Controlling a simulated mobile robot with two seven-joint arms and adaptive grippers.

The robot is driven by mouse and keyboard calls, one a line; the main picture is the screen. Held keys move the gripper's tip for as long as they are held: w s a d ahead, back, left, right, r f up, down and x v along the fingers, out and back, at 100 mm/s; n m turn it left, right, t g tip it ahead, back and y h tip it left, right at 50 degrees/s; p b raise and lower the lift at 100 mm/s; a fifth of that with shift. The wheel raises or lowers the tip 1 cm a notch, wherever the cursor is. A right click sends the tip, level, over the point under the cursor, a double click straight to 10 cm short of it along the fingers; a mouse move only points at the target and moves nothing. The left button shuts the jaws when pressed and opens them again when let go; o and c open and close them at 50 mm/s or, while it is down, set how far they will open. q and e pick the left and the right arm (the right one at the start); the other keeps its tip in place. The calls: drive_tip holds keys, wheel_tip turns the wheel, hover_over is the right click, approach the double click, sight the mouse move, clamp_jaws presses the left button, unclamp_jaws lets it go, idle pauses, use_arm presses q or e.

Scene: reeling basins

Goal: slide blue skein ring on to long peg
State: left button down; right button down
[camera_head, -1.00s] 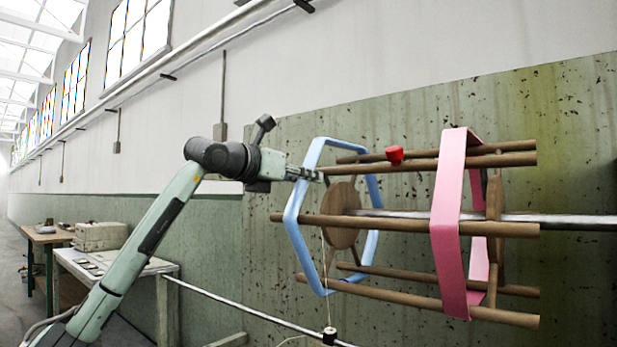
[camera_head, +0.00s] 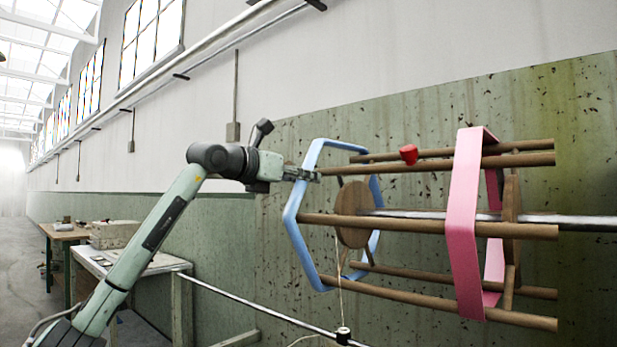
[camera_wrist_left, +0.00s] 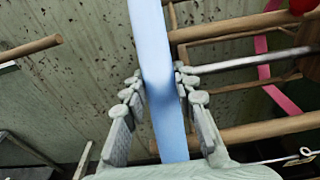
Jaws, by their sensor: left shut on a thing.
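The blue skein ring (camera_head: 290,217) hangs as a thin hexagonal band at the left end of the wooden reel (camera_head: 420,224). My left gripper (camera_head: 317,176) is shut on the ring's upper left part. In the left wrist view the blue band (camera_wrist_left: 160,75) runs between the two fingers (camera_wrist_left: 163,88), with the reel's bars to its right. The ring stands at the bars' left ends; I cannot tell whether it is clear of every end. A wooden rod (camera_wrist_left: 30,47) lies at the left of the wrist view; I cannot tell whether it is the long peg. My right gripper is out of view.
A pink band (camera_head: 465,225) wraps the reel's right part. A red knob (camera_head: 409,154) sits on an upper bar. A metal shaft (camera_head: 590,223) runs through the reel. A thin rail (camera_head: 255,308) crosses below, with a thread rising from it. Tables (camera_head: 180,268) stand at left.

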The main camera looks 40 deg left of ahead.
use_arm(q)
drive_tip(key=shift+a, duration=0.85)
drive_tip(key=shift+w+a+r, duration=0.1)
drive_tip(key=shift+w+a, duration=0.05)
drive_tip(key=shift+a, duration=1.6)
drive_tip(key=a, duration=0.7)
drive_tip(key=shift+w, duration=0.3)
drive_tip(key=a, duration=0.7)
drive_tip(key=shift+w+r, duration=0.3)
